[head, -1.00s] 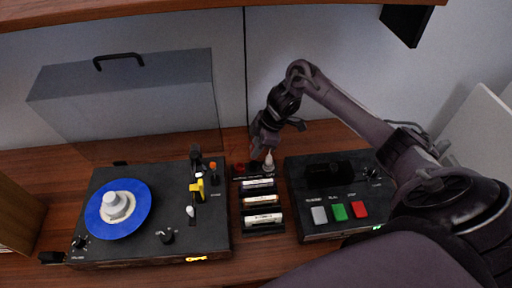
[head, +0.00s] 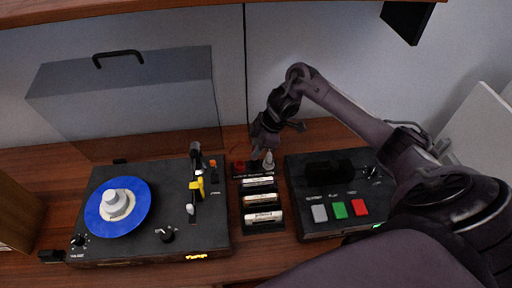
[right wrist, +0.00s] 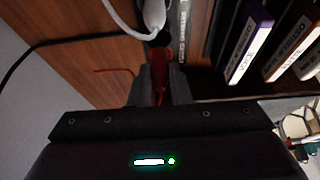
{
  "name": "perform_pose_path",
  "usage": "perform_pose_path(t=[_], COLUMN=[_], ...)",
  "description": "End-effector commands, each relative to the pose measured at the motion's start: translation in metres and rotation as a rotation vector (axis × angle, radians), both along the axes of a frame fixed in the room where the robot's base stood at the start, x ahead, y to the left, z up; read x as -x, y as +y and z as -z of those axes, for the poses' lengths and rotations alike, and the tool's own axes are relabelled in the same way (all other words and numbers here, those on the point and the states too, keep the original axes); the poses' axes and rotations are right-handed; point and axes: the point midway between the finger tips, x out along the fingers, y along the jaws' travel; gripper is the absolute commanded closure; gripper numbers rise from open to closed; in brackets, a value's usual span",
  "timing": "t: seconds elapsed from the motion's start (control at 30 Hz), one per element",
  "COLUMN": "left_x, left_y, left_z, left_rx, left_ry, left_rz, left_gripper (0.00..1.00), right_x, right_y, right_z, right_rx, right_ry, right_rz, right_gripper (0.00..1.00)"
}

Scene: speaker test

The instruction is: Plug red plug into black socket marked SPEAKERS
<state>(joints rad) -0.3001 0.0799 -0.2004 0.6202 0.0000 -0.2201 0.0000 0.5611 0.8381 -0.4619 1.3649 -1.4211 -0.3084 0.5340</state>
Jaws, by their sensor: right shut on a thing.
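The red plug (right wrist: 158,82) sits between the two fingers of my right gripper (right wrist: 157,88) in the right wrist view, and the gripper is shut on it. In the head view my right gripper (head: 260,151) is low at the back of the small black socket strip (head: 252,175), between the two black devices. The strip has small lettering that I cannot read for sure. A red piece (head: 239,166) shows at its left end. The fingers hide part of the strip. I cannot tell whether the plug touches a socket. My left gripper is not in view.
A white plug (head: 269,160) stands at the strip's right end, close to my fingers. Cassettes in a black rack (head: 264,231) lie in front. A turntable (head: 95,248) is left and a deck with coloured buttons (head: 320,233) right. Grey wall lies behind.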

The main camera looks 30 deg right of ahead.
Motion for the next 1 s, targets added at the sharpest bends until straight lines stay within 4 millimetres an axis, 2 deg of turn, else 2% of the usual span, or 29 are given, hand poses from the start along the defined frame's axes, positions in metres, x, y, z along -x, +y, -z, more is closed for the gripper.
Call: perform_pose_path(t=[1.0], left_x=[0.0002], left_y=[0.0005], left_z=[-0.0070], left_rx=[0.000], left_ry=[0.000], left_rz=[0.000], left_gripper=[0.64], right_x=[0.0000], right_y=[0.0000], right_z=[0.0031], right_rx=[0.000], right_ry=[0.000], right_rz=[0.000], right_gripper=[1.00])
